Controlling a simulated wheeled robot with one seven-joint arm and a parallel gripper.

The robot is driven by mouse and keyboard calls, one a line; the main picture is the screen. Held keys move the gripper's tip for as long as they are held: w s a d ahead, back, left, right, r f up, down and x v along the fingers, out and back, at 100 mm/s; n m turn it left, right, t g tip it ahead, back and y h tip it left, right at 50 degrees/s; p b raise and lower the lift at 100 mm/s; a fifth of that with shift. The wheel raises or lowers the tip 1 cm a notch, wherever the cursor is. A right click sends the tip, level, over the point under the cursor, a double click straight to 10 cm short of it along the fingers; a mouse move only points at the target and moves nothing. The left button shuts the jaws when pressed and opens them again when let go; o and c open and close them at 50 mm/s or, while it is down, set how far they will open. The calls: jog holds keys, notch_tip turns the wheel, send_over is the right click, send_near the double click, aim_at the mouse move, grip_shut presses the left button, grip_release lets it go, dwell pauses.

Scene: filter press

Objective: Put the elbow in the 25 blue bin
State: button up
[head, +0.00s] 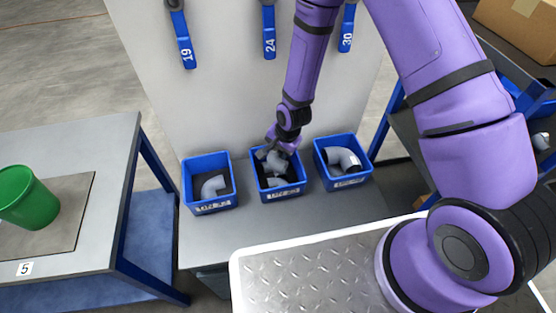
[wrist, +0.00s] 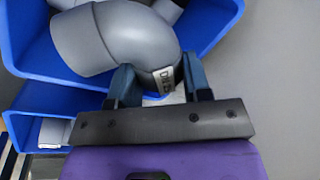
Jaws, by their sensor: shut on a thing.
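My gripper (head: 283,145) is shut on a grey pipe elbow (head: 275,161) and holds it over the middle blue bin (head: 264,193). In the wrist view the elbow (wrist: 125,38) sits between the two fingers (wrist: 158,78), with part of a printed label showing near them. Another grey piece (head: 277,182) lies in the middle bin below. The middle bin has a white front label, too small to read surely. I cannot tell whether the held elbow touches the bin or its contents.
A left blue bin (head: 200,209) and a right blue bin (head: 349,184) flank the middle one, each holding a grey elbow. A grey panel (head: 225,100) with blue numbered handles stands behind. A table with a green cup (head: 27,200) is at left.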

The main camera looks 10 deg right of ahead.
aim_at(279, 159)
jog(key=shift+f, duration=2.65)
jog(key=shift+f, duration=0.15)
jog(key=o, duration=0.9)
jog(key=shift+o, duration=0.2)
